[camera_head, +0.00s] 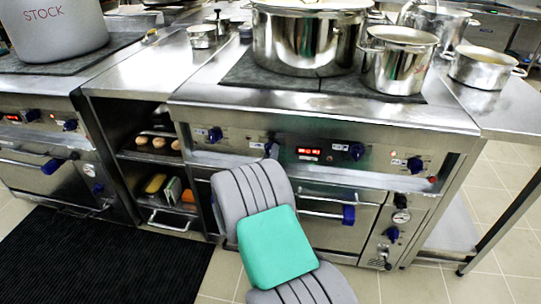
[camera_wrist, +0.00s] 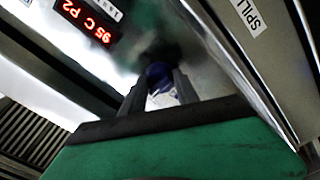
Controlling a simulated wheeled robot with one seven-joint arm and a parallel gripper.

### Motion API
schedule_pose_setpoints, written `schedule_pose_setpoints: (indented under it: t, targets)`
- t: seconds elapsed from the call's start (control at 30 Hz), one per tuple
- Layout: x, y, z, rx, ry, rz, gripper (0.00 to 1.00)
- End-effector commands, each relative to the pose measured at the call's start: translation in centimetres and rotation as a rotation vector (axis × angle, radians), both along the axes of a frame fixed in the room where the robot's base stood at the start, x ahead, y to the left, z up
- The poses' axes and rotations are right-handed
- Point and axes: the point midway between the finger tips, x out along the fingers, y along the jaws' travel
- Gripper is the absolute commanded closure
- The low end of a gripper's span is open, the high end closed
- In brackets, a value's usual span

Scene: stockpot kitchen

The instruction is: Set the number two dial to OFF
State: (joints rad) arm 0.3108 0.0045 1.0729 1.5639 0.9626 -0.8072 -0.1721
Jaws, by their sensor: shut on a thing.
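A blue dial (camera_wrist: 159,76) on the steel stove panel sits between the two dark fingers of my gripper (camera_wrist: 158,88) in the wrist view. The fingers are closed on its sides. Other blue dials show at the left (camera_head: 214,135), right of the display (camera_head: 356,151) and farther right (camera_head: 414,165). Dial numbers and the held dial's pointer cannot be read.
A large stockpot (camera_head: 303,42) and a smaller pot (camera_head: 396,65) stand on the cooktop above. Below the panel is an oven door with a blue-ended handle (camera_head: 320,214). The wrist view shows a red display reading 95 C P2 (camera_wrist: 88,20).

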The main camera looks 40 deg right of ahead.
Motion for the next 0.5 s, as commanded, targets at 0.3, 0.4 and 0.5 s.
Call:
schedule_pose_setpoints:
  t: [0.3,0.4,0.5]
  targets:
    - [-0.01,-0.01,-0.01,0.0,0.0,0.0,0.47]
    - [0.0,0.01,-0.01,0.0,0.0,0.0,0.42]
    - [0.01,0.02,0.0,0.001,-0.001,0.0,0.42]
